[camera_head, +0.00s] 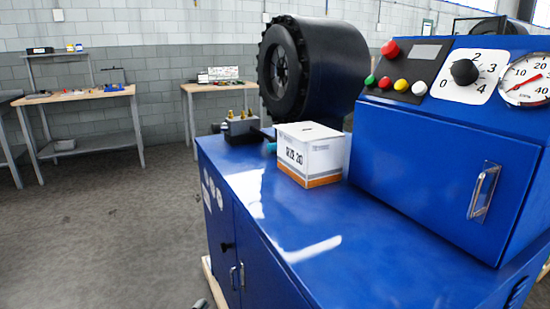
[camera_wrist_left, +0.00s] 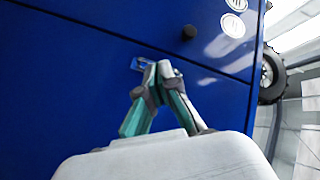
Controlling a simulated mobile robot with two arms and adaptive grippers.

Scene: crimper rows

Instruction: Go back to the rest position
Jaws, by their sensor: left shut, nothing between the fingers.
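My left gripper (camera_head: 201,304) just shows at the bottom edge of the head view, low in front of the blue machine cabinet (camera_head: 250,225). In the left wrist view my left gripper (camera_wrist_left: 158,70) is shut and empty, its grey and teal fingers meeting at the tips. Behind the tips are the blue cabinet doors (camera_wrist_left: 70,95) and a small metal handle (camera_wrist_left: 140,64), partly hidden by the fingers. I cannot tell whether the fingers touch the handle. My right gripper is in neither view.
A white box (camera_head: 308,155) stands on the cabinet top, beside a metal block with brass fittings (camera_head: 241,127). The control panel (camera_head: 405,75) and a large black drum (camera_head: 315,68) rise behind. Workbenches (camera_head: 85,97) stand at the far left. The floor (camera_head: 100,230) left of the cabinet is clear.

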